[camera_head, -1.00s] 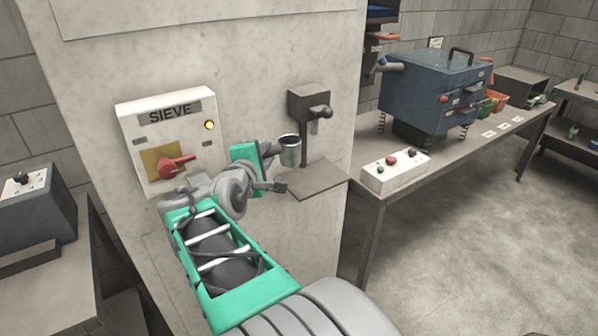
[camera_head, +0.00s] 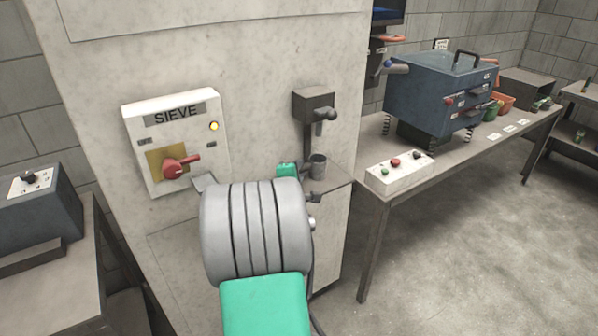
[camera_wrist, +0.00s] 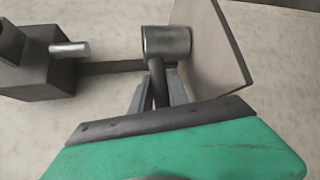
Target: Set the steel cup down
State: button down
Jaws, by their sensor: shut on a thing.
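The steel cup (camera_head: 318,166) is a small grey metal cup just above or on the flat plate (camera_head: 338,177) beneath the wall-mounted tap (camera_head: 316,106). In the wrist view the cup (camera_wrist: 166,42) is close beside the plate (camera_wrist: 213,42); I cannot tell whether they touch. My gripper (camera_wrist: 160,88) is shut on the cup, its fingers around a dark bar on the cup's near side. In the head view my arm hides most of the gripper; a green part and a grey finger show beside the cup.
The SIEVE switch box (camera_head: 176,146) with a red knob is on the wall left of the tap. A table (camera_head: 372,203) to the right bears a control box (camera_head: 399,172) and a blue machine (camera_head: 440,92). The floor at right is clear.

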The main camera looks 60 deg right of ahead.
jog(key=shift+f, duration=0.1)
jog(key=shift+f, duration=0.15)
jog(key=c, duration=1.3)
grip_release()
jog(key=shift+r, duration=0.3)
jog(key=v, duration=1.2)
jog(key=shift+w+f, duration=0.1)
jog(key=shift+f, duration=0.05)
